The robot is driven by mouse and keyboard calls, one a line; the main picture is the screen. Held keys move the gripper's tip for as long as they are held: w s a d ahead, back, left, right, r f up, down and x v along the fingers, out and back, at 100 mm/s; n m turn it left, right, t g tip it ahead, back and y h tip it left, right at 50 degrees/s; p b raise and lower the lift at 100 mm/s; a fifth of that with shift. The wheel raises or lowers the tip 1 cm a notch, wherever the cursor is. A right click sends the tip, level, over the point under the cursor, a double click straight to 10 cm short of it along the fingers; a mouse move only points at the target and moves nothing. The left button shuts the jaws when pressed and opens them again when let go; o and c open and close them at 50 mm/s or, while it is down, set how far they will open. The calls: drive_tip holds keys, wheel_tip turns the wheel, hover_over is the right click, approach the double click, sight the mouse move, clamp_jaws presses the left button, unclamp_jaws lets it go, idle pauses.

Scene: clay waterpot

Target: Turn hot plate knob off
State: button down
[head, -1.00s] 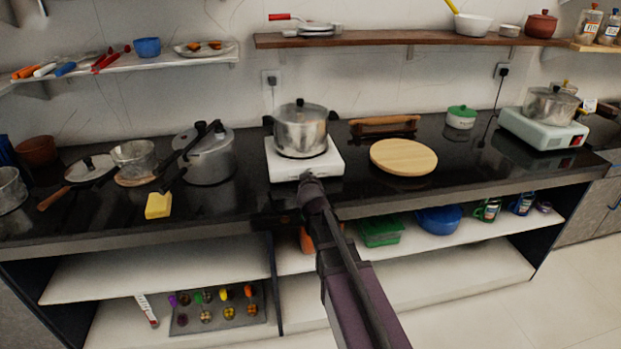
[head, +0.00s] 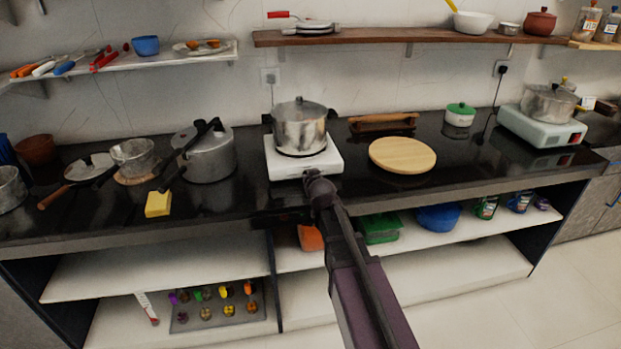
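The white hot plate (head: 280,167) sits near the middle of the black counter, close to its front edge. A lidded metal pot (head: 300,128) stands on it. My arm reaches up from the bottom of the head view, and its end, my gripper (head: 312,178), is at the front edge of the hot plate. The knob cannot be made out; the arm's end covers part of the hot plate's front. My gripper's fingers are too small and hidden to tell whether they are open or shut, or touching the hot plate.
A round wooden board (head: 403,156) lies right of the hot plate. A pressure cooker (head: 207,155) stands left, with a yellow sponge (head: 158,204) near the front edge. A second appliance with a pot (head: 548,103) stands far right. Shelves below hold a green container (head: 381,229) and blue bowl (head: 438,217).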

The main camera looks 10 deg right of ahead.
drive_tip(key=c, duration=1)
unclamp_jaws()
drive_tip(key=shift+o, duration=0.2)
drive_tip(key=shift+s, duration=0.1)
